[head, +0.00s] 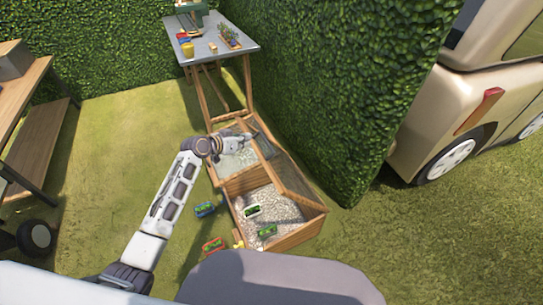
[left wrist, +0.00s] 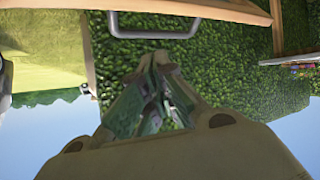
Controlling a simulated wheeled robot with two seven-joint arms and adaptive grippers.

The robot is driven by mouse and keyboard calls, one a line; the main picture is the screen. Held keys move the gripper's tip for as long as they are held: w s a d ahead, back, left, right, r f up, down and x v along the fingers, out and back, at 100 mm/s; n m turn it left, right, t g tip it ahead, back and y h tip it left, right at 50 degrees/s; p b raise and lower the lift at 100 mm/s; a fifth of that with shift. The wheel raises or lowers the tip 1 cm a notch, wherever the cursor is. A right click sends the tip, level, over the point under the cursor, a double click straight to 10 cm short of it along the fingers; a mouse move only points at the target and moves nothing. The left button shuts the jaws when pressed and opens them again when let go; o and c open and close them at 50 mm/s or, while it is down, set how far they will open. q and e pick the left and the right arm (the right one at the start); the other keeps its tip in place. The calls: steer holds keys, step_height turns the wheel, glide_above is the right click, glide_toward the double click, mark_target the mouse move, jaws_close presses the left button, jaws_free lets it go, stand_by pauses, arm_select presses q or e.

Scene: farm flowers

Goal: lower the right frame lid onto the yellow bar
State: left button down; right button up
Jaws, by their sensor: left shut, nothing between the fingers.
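A wooden planter frame (head: 235,188) stands on the grass in the head view, with a far and a near gravel-filled compartment. A lid (head: 296,186) with a wooden edge stands raised along its right side; a darker panel (head: 266,146) shows behind my gripper. I cannot tell which is the right frame lid. A small yellow piece (head: 238,244) lies at the near left corner; whether it is the yellow bar is unclear. My left gripper (head: 252,139) is shut and empty over the far compartment. In the left wrist view, its fingers (left wrist: 160,65) are below a grey handle (left wrist: 190,34) on a wooden edge.
A table (head: 215,45) stands behind. A hedge (head: 330,90) closes the right side; open grass (head: 110,130) lies left.

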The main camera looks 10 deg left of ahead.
arm_select(q)
steer(key=s+d+m+g+h, duration=0.2)
steer(key=s+d+m+g, duration=0.2)
steer(key=s+d+m, duration=0.1)
steer(key=shift+s+d+r+m+h, duration=0.25)
steer(key=shift+r+m, duration=0.2)
steer(key=shift+m, duration=0.35)
arm_select(e)
steer(key=shift+s+d, duration=0.15)
steer(key=shift+d, duration=0.55)
steer(key=shift+a, duration=0.1)
